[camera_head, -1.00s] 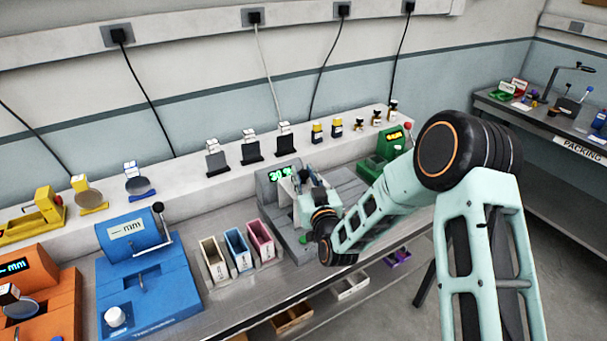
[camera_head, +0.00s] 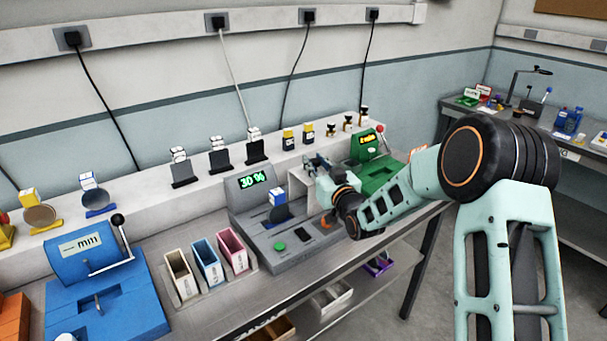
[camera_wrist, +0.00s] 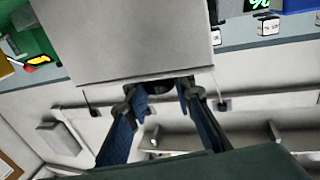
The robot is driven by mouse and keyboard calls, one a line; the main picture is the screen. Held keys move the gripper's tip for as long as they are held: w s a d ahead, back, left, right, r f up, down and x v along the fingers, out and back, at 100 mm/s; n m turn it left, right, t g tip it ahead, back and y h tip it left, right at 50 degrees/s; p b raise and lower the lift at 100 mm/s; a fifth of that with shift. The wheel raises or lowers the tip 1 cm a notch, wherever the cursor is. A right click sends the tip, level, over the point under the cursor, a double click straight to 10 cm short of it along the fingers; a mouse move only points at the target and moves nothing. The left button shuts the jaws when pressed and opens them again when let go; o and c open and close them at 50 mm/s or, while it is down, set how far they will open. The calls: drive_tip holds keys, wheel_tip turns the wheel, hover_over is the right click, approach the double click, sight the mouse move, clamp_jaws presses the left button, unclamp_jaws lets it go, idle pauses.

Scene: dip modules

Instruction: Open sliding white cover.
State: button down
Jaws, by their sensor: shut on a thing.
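The white cover (camera_head: 300,184) stands at the right side of the grey machine (camera_head: 290,255) with the green "30 %" display (camera_head: 252,181). In the wrist view the cover (camera_wrist: 130,40) is a large pale panel filling the upper middle. My gripper (camera_head: 318,163) is at the cover's back right. In the wrist view my gripper's (camera_wrist: 160,92) two blue-padded fingers are closed around a small dark handle at the cover's edge, mostly hidden. A blue block with a white top (camera_head: 278,200) sits uncovered on the machine, left of the cover.
A green machine (camera_head: 370,172) stands close on the right, behind my arm. White, blue and pink bins (camera_head: 208,262) stand left of the grey machine. A blue machine (camera_head: 95,270) is further left. Several small bottles and dark stands line the back ledge.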

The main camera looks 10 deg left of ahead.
drive_tip(key=shift+r, duration=0.1)
drive_tip(key=c, duration=1.6)
unclamp_jaws()
drive_tip(key=shift+d, duration=0.1)
drive_tip(key=v, duration=1.2)
